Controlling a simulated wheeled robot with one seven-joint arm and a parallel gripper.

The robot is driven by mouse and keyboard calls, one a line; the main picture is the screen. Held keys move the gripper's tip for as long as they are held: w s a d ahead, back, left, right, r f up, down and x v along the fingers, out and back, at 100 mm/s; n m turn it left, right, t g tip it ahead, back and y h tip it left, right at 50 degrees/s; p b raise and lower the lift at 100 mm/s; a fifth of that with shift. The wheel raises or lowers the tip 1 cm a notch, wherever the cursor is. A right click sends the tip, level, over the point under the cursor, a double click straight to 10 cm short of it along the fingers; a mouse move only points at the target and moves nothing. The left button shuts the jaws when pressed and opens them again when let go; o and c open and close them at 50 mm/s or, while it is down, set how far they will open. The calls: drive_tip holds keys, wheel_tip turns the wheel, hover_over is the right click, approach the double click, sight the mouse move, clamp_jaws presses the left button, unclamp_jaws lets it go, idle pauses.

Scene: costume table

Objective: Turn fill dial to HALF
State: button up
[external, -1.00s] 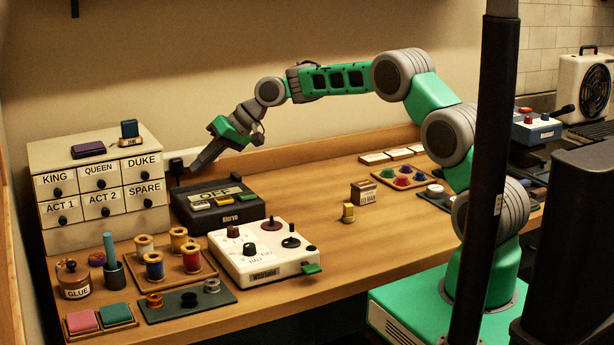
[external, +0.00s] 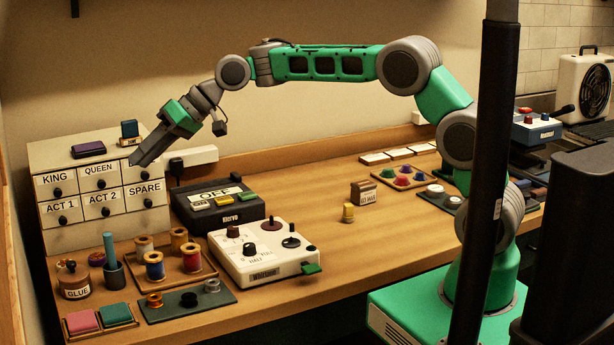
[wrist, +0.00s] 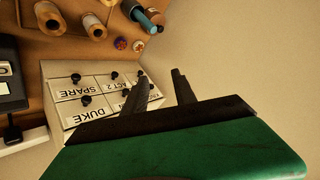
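The white box (external: 228,262) stands at the front middle of the table. A black dial (external: 249,249) sits on its top, beside lettering that reads HALF and FULL. The dial's pointer is too small to read. A brown knob (external: 233,232) and a black knob with a round base (external: 291,241) are also on the box. My gripper (external: 133,163) is in the air in front of the drawer cabinet, up and left of the white box and well apart from it. In the wrist view its fingers (wrist: 160,76) are apart with nothing between them. The white box is outside that view.
The drawer cabinet (external: 155,220) stands at the back left, close to my fingertips. A black device (external: 185,215) with an OFF display is behind the white box. Thread spools (external: 154,266) stand left of it. The table right of the white box is mostly clear.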

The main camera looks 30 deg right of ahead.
drive_tip(key=shift+o, duration=0.8)
drive_tip(key=shift+h, duration=0.4)
drive_tip(key=s, duration=0.2)
drive_tip(key=s+a, duration=0.1)
drive_tip(key=s, duration=0.1)
drive_tip(key=shift+s+a+r, duration=0.2)
drive_tip(key=shift+s, duration=0.1)
drive_tip(key=shift+o, duration=0.7)
drive_tip(key=shift+s+d+f+h, duration=0.85)
drive_tip(key=shift+d+f, duration=0.1)
drive_tip(key=shift+f, duration=0.1)
drive_tip(key=m+g+h, duration=0.2)
drive_tip(key=m+h, duration=0.2)
drive_tip(key=h, duration=0.4)
hover_over(249, 245)
drive_tip(key=shift+y, duration=0.25)
wheel_tip(249, 245, down, 10)
drive_tip(key=shift+r, duration=0.15)
drive_tip(key=shift+s+d+f, duration=0.1)
drive_tip(key=shift+d+f, duration=0.05)
drive_tip(key=shift+f, duration=0.15)
wheel_tip(249, 245, down, 7)
drive_tip(key=shift+f+p, duration=0.1)
drive_tip(key=shift+p, duration=0.55)
drive_tip(key=shift+c, duration=0.6)
